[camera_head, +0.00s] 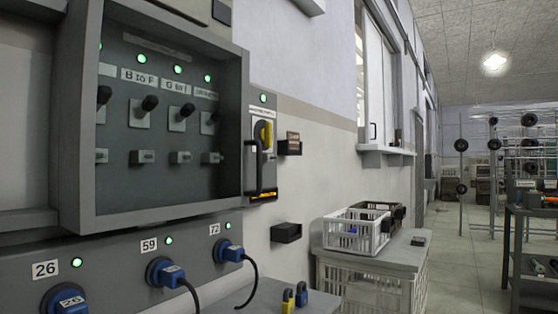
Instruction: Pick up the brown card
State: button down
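A small brown card (293,136) with lettering too small to read stands upright in a black wall holder (290,149). The holder is on the wall just right of the yellow-handled switch. The holder hides the card's lower part. My gripper is not in view.
A grey panel with an open-fronted cabinet (246,120) and its handle juts out at left. Blue plugs (229,252) with cables sit below. An empty black holder (286,233) is lower on the wall. A white crate (357,231) stands on a side surface.

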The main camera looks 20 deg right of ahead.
aim_at(294, 137)
jog(key=z, duration=2.15)
jog(key=i, duration=1.9)
jog(key=u, duration=2.7)
